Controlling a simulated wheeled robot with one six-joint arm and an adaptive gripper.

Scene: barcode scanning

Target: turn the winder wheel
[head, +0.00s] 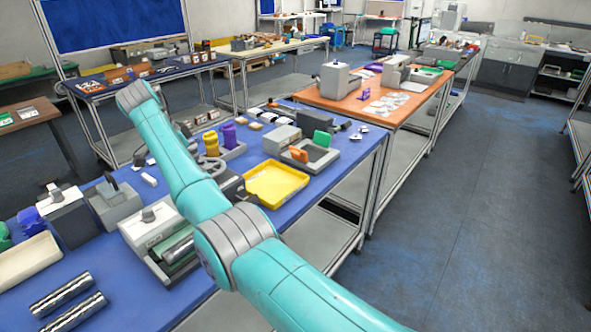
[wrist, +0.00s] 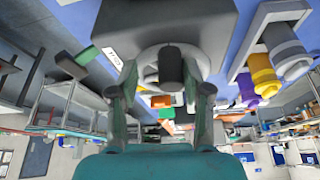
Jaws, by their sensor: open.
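The winder wheel (wrist: 150,62) is a pale grey round wheel on a dark grey block (wrist: 170,22) in the wrist view, which looks upside down. A dark round knob (wrist: 171,64) sticks out of it towards the camera. My gripper (wrist: 168,85) is open, with one finger on each side of the knob. I see gaps between fingers and knob; contact cannot be told. In the head view a grey ring that looks like the wheel (head: 215,166) shows beside my teal arm, partly covered. The gripper itself is hidden there.
On the blue table, a yellow tray (head: 275,184) and a grey device with a green plate (head: 322,139) stand right of the arm. Yellow and purple spools (head: 211,144) stand behind the wheel. Metal rollers (head: 68,292) and grey boxes (head: 115,200) lie left.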

